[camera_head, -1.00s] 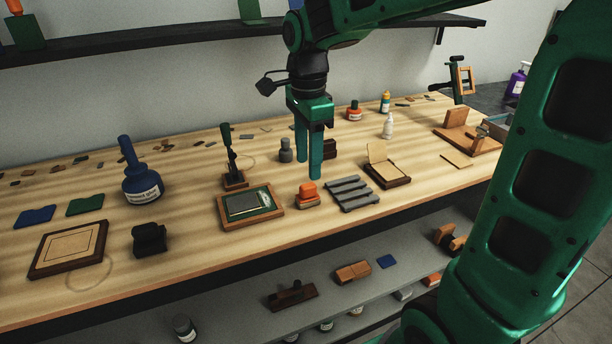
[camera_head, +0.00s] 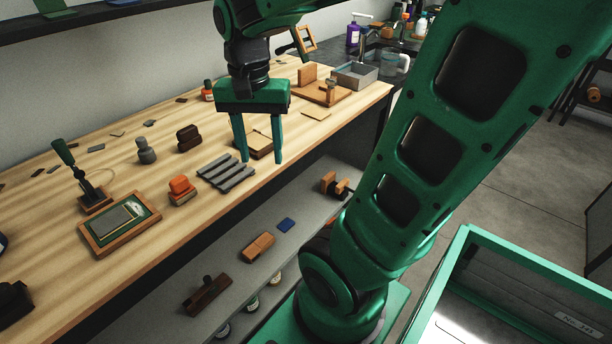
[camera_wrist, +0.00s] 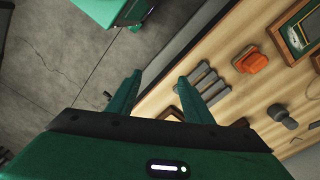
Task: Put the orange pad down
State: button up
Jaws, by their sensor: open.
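The orange pad (camera_head: 180,186), a small block with an orange upper part, sits on the wooden bench (camera_head: 130,255) between the framed green plate and the grey slatted rack. It also shows at the upper right of the wrist view (camera_wrist: 252,60). My gripper (camera_head: 262,161) is open and empty, to the right of the pad and apart from it, in front of the wooden box with a light top. In the wrist view my open fingers (camera_wrist: 159,76) point over the bench's front edge, with floor to their left.
The grey slatted rack (camera_head: 226,172) lies right of the pad, and the framed green plate (camera_head: 119,221) lies left. A grey shelf (camera_head: 235,272) with blocks runs below the bench. A green-rimmed container (camera_head: 452,262) stands at the lower right. Bare wood lies in front of the pad.

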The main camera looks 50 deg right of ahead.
jog(key=s+d+f+n, duration=0.2)
jog(key=s, duration=0.3)
jog(key=s+d+f+n, duration=0.1)
jog(key=s+f+n, duration=0.1)
jog(key=s, duration=0.3)
jog(key=shift+s+d+f+n+y, duration=0.3)
jog(key=shift+d+n, duration=0.1)
jog(key=shift+n, duration=0.1)
jog(key=shift+w+f, duration=0.2)
jog(key=shift+w, duration=0.45)
jog(key=shift+c, duration=0.3)
jog(key=c, duration=0.3)
jog(key=shift+a, duration=0.1)
